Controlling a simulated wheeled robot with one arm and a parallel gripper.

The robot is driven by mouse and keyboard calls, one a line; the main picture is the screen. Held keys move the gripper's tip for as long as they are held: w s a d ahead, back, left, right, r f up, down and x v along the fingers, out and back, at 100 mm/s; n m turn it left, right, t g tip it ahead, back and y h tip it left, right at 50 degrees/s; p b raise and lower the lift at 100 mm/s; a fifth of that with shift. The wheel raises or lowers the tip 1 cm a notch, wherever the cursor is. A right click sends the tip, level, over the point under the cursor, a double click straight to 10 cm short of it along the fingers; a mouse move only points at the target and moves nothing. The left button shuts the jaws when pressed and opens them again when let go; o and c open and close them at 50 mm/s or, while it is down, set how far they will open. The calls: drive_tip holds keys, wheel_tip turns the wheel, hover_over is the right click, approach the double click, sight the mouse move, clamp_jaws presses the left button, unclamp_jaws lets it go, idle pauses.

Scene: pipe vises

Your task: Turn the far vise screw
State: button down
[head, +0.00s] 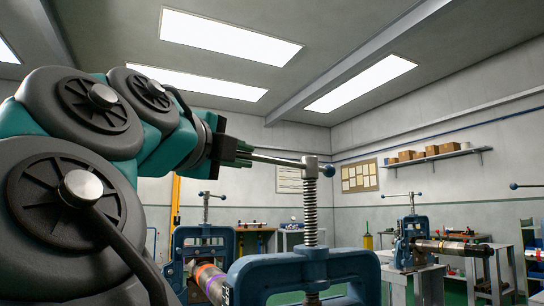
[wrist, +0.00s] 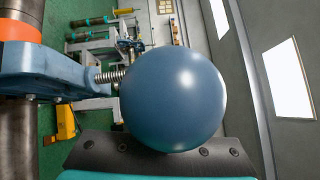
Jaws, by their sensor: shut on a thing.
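A blue vise (head: 300,268) stands at the bottom middle of the head view, with an upright threaded screw (head: 310,212). A steel handle bar (head: 280,161) crosses the screw's top, with a blue ball at its right end (head: 329,170). My gripper (head: 242,154) is shut on the left part of this bar. In the wrist view, a large blue ball (wrist: 172,85) fills the middle and hides the bar and the grip. The screw (wrist: 108,76) and the blue vise frame (wrist: 40,68) show left of it. Which vise counts as the far one is unclear.
A pipe (head: 210,280) with coloured bands lies left of the held vise. Other blue vises stand behind, at left (head: 203,237) and right (head: 408,240), the right one with a pipe (head: 455,247). A shelf with boxes (head: 432,155) hangs on the wall.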

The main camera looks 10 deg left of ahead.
drive_tip(key=c, duration=0.8)
unclamp_jaws()
drive_tip(key=shift+c, duration=0.2)
drive_tip(key=shift+s, duration=0.1)
drive_tip(key=s+a, duration=0.1)
drive_tip(key=s, duration=0.6)
drive_tip(key=shift+s+a+f, duration=0.15)
drive_tip(key=shift+s+f, duration=0.1)
drive_tip(key=shift+s, duration=0.05)
drive_tip(key=shift+c, duration=0.3)
